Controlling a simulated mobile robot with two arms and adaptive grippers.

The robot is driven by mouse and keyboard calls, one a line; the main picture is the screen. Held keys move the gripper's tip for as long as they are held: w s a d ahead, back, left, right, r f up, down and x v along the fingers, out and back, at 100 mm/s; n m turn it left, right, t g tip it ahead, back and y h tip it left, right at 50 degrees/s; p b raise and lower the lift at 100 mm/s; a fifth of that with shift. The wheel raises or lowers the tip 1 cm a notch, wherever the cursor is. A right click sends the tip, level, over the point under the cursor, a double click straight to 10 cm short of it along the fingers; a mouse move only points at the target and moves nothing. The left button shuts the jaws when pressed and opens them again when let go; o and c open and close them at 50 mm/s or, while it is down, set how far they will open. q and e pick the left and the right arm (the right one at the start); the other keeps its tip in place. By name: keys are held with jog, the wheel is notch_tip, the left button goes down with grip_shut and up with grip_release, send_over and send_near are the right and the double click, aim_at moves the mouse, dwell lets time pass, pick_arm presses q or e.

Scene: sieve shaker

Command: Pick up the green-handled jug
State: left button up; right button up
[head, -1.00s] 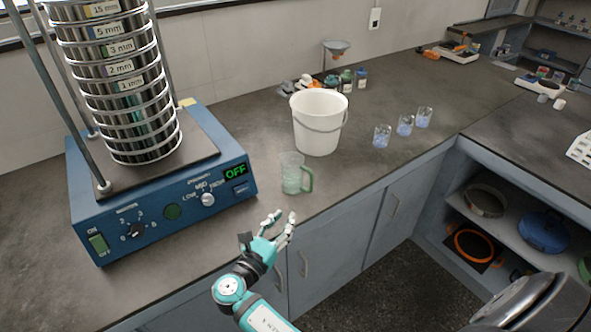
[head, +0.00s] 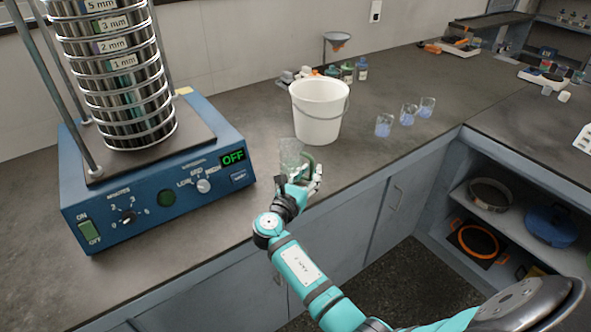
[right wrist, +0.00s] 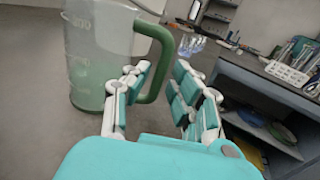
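The jug (head: 291,152) is clear with a green tint and stands upright on the worktop, left of the white bucket. In the right wrist view the jug (right wrist: 90,60) is at upper left, and its green handle (right wrist: 168,52) curves towards my fingers. My right gripper (head: 304,178) is at the jug's handle side and hides its lower part in the head view. In the wrist view my right gripper (right wrist: 160,80) is open, with fingers on either side of the handle and a gap to the right-hand fingers. Contact cannot be told. My left gripper is out of view.
The blue sieve shaker (head: 150,190) stands left of the jug, its display reading OFF. The white bucket (head: 318,115) is close behind and right. Several small beakers (head: 384,126) stand further right. The worktop's front edge runs beneath my right arm.

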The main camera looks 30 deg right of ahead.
jog(key=shift+x, duration=0.95)
jog(key=shift+a, duration=0.1)
grip_shut()
